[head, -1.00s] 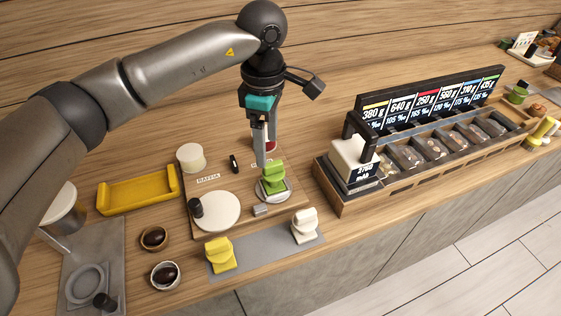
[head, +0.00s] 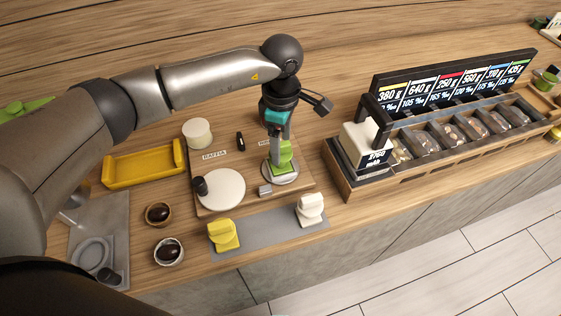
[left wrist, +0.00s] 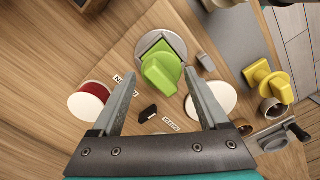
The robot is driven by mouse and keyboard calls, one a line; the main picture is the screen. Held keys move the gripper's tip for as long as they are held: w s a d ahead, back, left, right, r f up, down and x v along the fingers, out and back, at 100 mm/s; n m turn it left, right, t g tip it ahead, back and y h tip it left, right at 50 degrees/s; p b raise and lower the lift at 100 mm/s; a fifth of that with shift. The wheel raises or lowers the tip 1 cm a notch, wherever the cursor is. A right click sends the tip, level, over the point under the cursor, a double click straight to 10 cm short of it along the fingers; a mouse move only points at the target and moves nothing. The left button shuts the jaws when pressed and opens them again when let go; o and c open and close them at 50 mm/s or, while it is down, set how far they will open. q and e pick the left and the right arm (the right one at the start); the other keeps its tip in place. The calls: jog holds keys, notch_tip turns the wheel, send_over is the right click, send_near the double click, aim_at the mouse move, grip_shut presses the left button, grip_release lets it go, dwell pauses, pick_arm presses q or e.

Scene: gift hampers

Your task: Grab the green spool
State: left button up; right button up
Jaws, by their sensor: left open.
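The green spool (head: 283,160), a stepped bright green piece, sits on a round metal plate (head: 283,178) on the wooden board (head: 208,208). It also shows in the left wrist view (left wrist: 160,75), ahead of the fingertips. My left gripper (head: 276,160) points down at the spool, and its fingers hide part of it in the head view. In the left wrist view the left gripper (left wrist: 160,72) is open and empty, with the spool lined up between its fingers. I cannot tell whether they touch it. My right gripper is out of view.
A yellow piece (head: 223,234) and a white piece (head: 310,208) stand on a grey mat (head: 267,231) in front. A white disc (head: 222,187) lies left of the spool. A red-and-white roll (left wrist: 90,102) is near the left finger. A divided wooden rack (head: 350,181) stands right.

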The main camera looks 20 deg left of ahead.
pick_arm(q)
notch_tip(320, 180, down, 5)
jog(key=shift+s+r, duration=0.1)
jog(key=shift+r, duration=0.05)
jog(key=c, duration=1.1)
